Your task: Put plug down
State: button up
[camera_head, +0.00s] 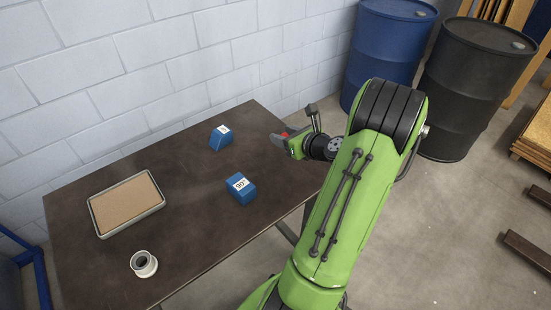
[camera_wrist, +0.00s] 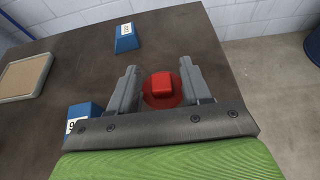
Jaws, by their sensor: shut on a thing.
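The plug (camera_wrist: 161,86) is red, with a squarish block on top of a round disc. It sits between the two grey fingers of my gripper (camera_wrist: 163,88) in the wrist view. In the head view only a small red bit of the plug (camera_head: 285,134) shows at my gripper (camera_head: 283,143). My gripper is shut on the plug over the right end of the dark table (camera_head: 200,235). I cannot tell whether the plug touches the table top.
A blue wedge block (camera_head: 219,138) and a blue block labelled 90 (camera_head: 241,188) stand on the table. Blue and black drums stand behind on the right. The table's front middle is clear.

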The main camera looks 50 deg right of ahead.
aim_at(286, 168)
jog(key=f+b, duration=0.1)
jog(key=f, duration=0.2)
jog(key=f+b, duration=0.2)
jog(key=f, duration=0.1)
jog(key=f+b, duration=0.1)
jog(key=f, duration=0.2)
jog(key=shift+s+f, duration=0.3)
jog(key=shift+f, duration=0.1)
jog(key=o, duration=1)
jog(key=shift+r, duration=0.1)
jog(key=p+v, duration=0.2)
jog(key=v, duration=0.9)
jog(key=shift+r, duration=0.1)
jog(key=shift+s+a+r, duration=0.1)
jog(key=shift+s+a, duration=0.05)
jog(key=shift+s, duration=0.35)
